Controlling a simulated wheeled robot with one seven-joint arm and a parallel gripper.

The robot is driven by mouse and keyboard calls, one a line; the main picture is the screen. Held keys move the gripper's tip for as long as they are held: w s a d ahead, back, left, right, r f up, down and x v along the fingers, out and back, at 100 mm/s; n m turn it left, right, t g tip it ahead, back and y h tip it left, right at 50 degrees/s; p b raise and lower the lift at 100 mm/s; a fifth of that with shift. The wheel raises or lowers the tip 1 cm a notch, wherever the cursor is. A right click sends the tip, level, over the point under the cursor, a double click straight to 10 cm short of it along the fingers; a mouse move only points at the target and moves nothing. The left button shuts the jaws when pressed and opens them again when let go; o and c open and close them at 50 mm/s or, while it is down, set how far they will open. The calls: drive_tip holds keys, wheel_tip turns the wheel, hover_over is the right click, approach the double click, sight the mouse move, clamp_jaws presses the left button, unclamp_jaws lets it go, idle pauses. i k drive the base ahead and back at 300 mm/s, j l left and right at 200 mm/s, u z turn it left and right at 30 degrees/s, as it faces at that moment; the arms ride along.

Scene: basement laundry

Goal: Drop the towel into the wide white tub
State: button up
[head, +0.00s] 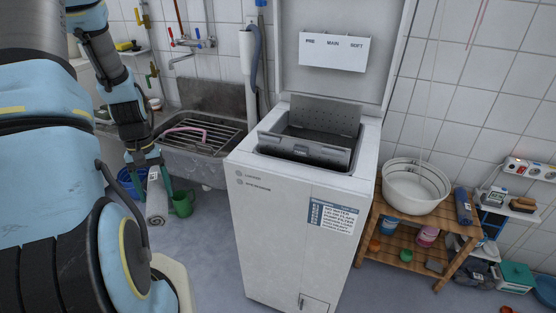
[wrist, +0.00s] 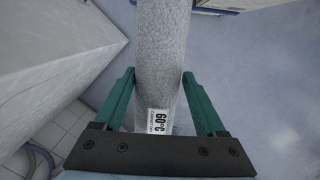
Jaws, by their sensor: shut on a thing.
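A rolled grey towel (wrist: 161,62) with a white "60°C" label hangs in my gripper (wrist: 160,95). The green fingers stand on both sides of the roll. In the head view my gripper (head: 148,163) is at the left, in front of the sink, with the towel (head: 156,198) hanging upright below it, above the floor. The wide white tub (head: 416,193) stands on a wooden slatted bench at the right, beyond the washing machine. Its visible inside looks empty.
An open top-loading washing machine (head: 290,230) stands between my gripper and the tub. A blue-grey roll (head: 464,206) lies beside the tub on the bench (head: 372,240). A green watering can or jug (head: 182,204) and blue bucket (head: 130,182) are near the towel. Floor in front is clear.

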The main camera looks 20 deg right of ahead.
sight(412, 187)
drive_tip(key=k+l+u, duration=0.1)
drive_tip(key=k+l, duration=0.4)
drive_tip(key=l, duration=0.2)
drive_tip(key=k+l+u, duration=0.15)
drive_tip(key=k+l, duration=0.35)
drive_tip(key=l, duration=0.15)
drive_tip(key=k+l, duration=0.15)
drive_tip(key=l, duration=0.25)
drive_tip(key=k+l+u, duration=0.15)
drive_tip(key=l, duration=0.25)
drive_tip(key=k+l, duration=0.2)
drive_tip(key=l, duration=0.2)
drive_tip(key=k+l+u, duration=0.15)
drive_tip(key=l, duration=0.25)
drive_tip(key=i+l, duration=0.15)
drive_tip(key=l, duration=0.15)
drive_tip(key=i+l, duration=0.1)
drive_tip(key=l, duration=0.25)
drive_tip(key=i+l, duration=0.15)
drive_tip(key=l, duration=0.15)
drive_tip(key=i, duration=0.2)
drive_tip(key=u, duration=0.05)
